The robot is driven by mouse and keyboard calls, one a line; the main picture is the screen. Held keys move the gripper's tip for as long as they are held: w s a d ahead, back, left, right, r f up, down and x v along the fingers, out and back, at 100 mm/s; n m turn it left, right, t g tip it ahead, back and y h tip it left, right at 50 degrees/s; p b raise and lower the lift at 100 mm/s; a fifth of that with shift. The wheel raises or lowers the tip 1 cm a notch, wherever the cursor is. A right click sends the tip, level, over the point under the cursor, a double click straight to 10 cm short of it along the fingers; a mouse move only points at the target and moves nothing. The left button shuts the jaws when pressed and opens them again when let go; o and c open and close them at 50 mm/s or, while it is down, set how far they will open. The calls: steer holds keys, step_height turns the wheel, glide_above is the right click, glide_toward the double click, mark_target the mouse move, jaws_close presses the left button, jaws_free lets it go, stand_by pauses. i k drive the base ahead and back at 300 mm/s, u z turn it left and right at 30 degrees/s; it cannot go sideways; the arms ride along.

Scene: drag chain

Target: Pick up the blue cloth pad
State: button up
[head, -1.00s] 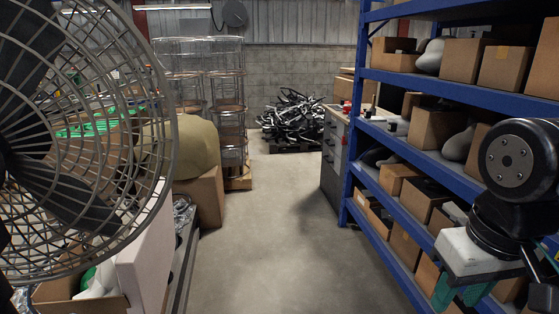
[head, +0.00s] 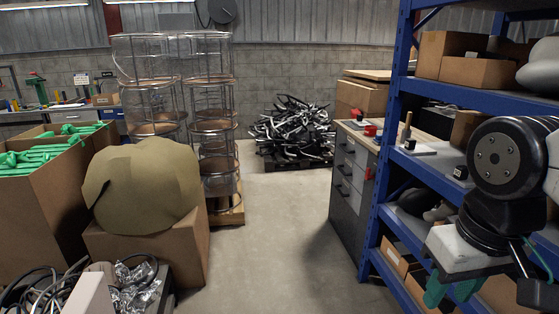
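I cannot make out a blue cloth pad anywhere in the head view. My gripper (head: 451,291) hangs at the lower right, in front of the blue shelf rack. Its two green fingers point down and stand a little apart, with nothing visible between them. The lower ends are near the bottom of the picture.
The blue shelf rack (head: 388,150) with boxes lines the right. Beyond it is a grey drawer cabinet (head: 346,178) with small red and black items on top. Left are cartons, a tan sack (head: 140,185) and wire cages (head: 215,130). The aisle floor (head: 275,235) is clear to a black scrap heap (head: 292,130).

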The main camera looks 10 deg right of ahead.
mark_target(377, 141)
steer(key=i, duration=3.65)
steer(key=z, duration=0.6)
